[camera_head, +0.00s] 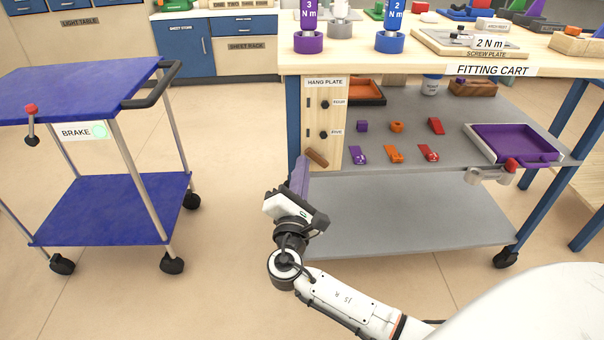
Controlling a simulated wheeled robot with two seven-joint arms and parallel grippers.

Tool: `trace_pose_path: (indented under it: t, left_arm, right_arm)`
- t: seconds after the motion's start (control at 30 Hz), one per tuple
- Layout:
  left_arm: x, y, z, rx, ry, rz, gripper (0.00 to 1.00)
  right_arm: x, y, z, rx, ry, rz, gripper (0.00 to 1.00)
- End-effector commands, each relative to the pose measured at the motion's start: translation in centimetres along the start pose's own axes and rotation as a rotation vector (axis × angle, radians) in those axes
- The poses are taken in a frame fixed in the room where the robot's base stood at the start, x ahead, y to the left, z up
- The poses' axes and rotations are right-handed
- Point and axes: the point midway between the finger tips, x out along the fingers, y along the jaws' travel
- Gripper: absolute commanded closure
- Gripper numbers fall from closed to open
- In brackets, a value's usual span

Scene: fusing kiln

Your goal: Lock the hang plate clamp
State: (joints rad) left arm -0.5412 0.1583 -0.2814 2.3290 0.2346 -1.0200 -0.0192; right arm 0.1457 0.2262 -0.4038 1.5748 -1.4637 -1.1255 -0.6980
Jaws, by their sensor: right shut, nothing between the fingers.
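The hang plate (337,148) is an upright pale wooden board at the left end of the fitting cart, with a "HANG PLATE" label at its top. Two dark knobs (324,104) with small tags sit on its face, one above the other. A short brown bar (317,158) sits tilted near the board's bottom; it looks like the clamp's lever, but I cannot tell its locked state. My right gripper (301,167) is shut and empty, its purplish fingers pointing up just left of the brown bar. I cannot tell whether they touch. My left gripper is out of view.
The fitting cart's grey middle shelf (395,178) holds small purple, orange and red parts. A purple tray (515,141) and a red-tipped brake lever (495,172) are at its right. A blue trolley (70,90) stands at left, with open floor between.

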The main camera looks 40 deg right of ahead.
Motion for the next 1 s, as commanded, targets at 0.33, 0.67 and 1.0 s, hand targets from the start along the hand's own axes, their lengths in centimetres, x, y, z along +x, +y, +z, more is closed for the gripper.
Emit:
trace_pose_path:
  t: [0.33,0.67,1.0]
  left_arm:
    - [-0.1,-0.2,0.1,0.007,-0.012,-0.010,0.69]
    - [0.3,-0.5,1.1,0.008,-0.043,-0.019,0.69]
    - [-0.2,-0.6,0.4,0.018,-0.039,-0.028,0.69]
  right_arm:
    - [0.4,0.9,1.6,0.321,-0.002,-0.081,1.00]
    - [0.6,0.9,2.3,0.484,0.000,-0.121,1.00]
    - [-2.3,1.3,2.4,0.482,0.003,-0.123,1.00]
